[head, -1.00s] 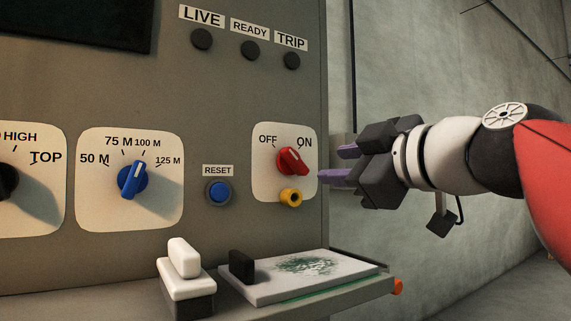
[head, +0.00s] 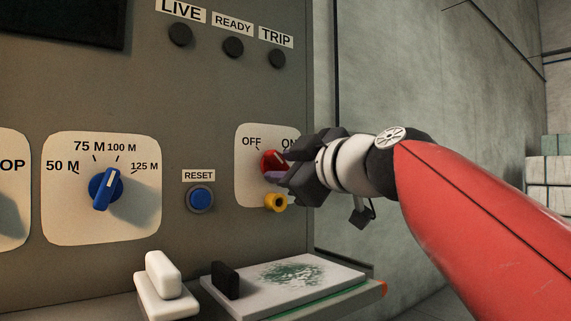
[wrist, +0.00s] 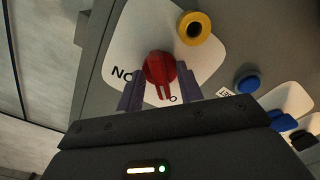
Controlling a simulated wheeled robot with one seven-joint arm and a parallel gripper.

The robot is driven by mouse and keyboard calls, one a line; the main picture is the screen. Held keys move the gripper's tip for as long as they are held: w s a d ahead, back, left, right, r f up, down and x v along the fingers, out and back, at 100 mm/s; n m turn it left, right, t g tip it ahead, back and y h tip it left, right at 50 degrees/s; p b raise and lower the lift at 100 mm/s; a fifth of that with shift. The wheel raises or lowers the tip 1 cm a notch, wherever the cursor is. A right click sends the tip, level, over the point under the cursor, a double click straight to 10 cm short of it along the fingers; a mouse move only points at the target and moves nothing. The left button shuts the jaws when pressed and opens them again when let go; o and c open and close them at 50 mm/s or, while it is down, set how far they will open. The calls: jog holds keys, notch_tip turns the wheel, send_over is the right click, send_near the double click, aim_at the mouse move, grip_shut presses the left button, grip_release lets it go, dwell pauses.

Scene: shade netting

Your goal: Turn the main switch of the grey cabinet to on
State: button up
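The grey cabinet (head: 220,110) fills the left and middle of the head view. Its main switch (head: 270,161) is a red knob on a cream plate marked OFF at left and ON at right; my gripper partly covers it. In the wrist view the red knob (wrist: 160,68) shows clearly, its handle pointing toward the partly hidden OFF lettering, away from ON. My gripper (head: 281,166) is at the switch, its purple fingers apart. In the wrist view my gripper (wrist: 159,88) has one finger on each side of the knob, with visible gaps.
A yellow ring-shaped part (head: 276,202) sits just below the switch. A blue RESET button (head: 201,198) and a blue dial (head: 105,188) are to the left. Below, a shelf holds a white block (head: 160,280) and a flat board (head: 300,275). The LIVE, READY and TRIP lamps are dark.

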grip_shut()
jog(key=shift+m, duration=0.3)
jog(key=m+b, duration=0.1)
jog(key=m, duration=0.2)
jog(key=shift+f+b, duration=0.1)
jog(key=shift+b, duration=0.25)
jog(key=m, duration=0.5)
jog(key=shift+s, duration=0.1)
jog(key=m, duration=0.4)
jog(key=shift+a, duration=0.1)
jog(key=m, duration=0.5)
jog(key=shift+p, duration=0.3)
jog(key=shift+m, duration=0.3)
